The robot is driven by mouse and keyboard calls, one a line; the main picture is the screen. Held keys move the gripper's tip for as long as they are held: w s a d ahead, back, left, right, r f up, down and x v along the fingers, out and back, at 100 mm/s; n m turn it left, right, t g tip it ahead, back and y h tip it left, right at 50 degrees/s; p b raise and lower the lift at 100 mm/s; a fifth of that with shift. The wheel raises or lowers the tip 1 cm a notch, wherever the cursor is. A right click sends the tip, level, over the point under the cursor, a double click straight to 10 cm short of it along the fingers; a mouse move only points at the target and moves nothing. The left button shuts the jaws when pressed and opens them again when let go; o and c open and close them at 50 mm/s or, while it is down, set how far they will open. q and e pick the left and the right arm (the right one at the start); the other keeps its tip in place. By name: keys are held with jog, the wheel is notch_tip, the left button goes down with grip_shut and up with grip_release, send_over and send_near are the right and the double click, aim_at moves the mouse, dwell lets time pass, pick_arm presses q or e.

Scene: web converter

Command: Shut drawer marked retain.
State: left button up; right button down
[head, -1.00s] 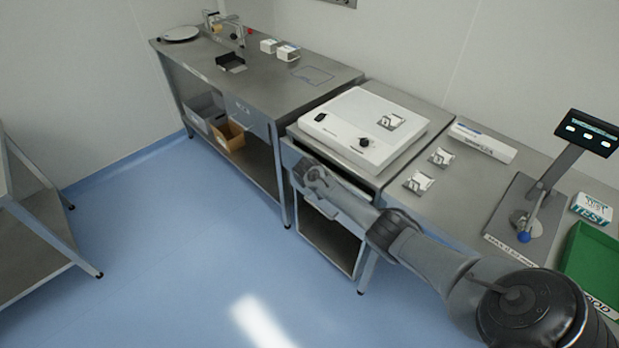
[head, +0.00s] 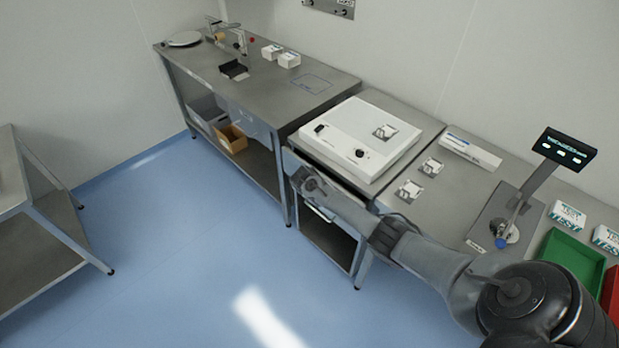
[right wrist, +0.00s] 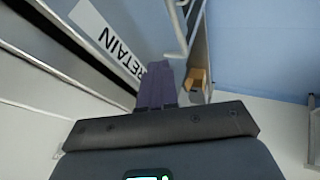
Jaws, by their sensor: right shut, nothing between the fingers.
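The drawer marked RETAIN (right wrist: 112,40) shows its white label beside my right fingers in the right wrist view. A pale bar, perhaps its handle (right wrist: 180,30), is just beyond the fingertips. In the head view the drawer (head: 345,190) is in the bench under the white device, with a narrow dark gap above its front; how far it stands out is hard to judge. My right gripper (head: 308,180) is at the drawer front, its fingers (right wrist: 162,82) shut and empty. I cannot tell whether they touch the front. My left gripper is not in view.
The white device (head: 358,135) sits on the bench above the drawer. Small packets (head: 420,178), a display stand (head: 525,190) and a green tray (head: 570,258) are to the right. A separate steel table (head: 50,225) stands at left. The blue floor between is clear.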

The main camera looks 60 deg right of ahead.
jog(key=w+r+m+t+h+b, duration=0.1)
jog(key=w+r+m+t+h, duration=0.15)
jog(key=w+r+t, duration=0.4)
jog(key=w+r+m+t+h, duration=0.1)
jog(key=w+r+m, duration=0.2)
jog(key=r, duration=0.7)
jog(key=s+a+r+m+h+b, duration=0.35)
jog(key=r+m+h+b, duration=0.5)
jog(key=m+b, duration=0.4)
jog(key=s+a+f+m+g+h+b, duration=0.35)
jog(key=s+f+m+g+b, duration=1.05)
jog(key=b, duration=0.8)
jog(key=s+a+f+m+y+b, duration=0.1)
jog(key=a+f+y+b, duration=0.15)
jog(key=f+b, duration=0.7)
jog(key=s+a+f+m+y+b, duration=0.1)
jog(key=a+f+m+y+b, duration=0.15)
jog(key=f+b, duration=0.7)
pick_arm(q)
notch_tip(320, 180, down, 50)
jog(key=p, duration=0.3)
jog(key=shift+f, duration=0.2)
pick_arm(e)
jog(key=s+d, duration=0.2)
jog(key=d, duration=1.1)
jog(key=shift+f+n+h, duration=0.2)
jog(key=shift+n+h, duration=0.15)
jog(key=shift+h, duration=0.1)
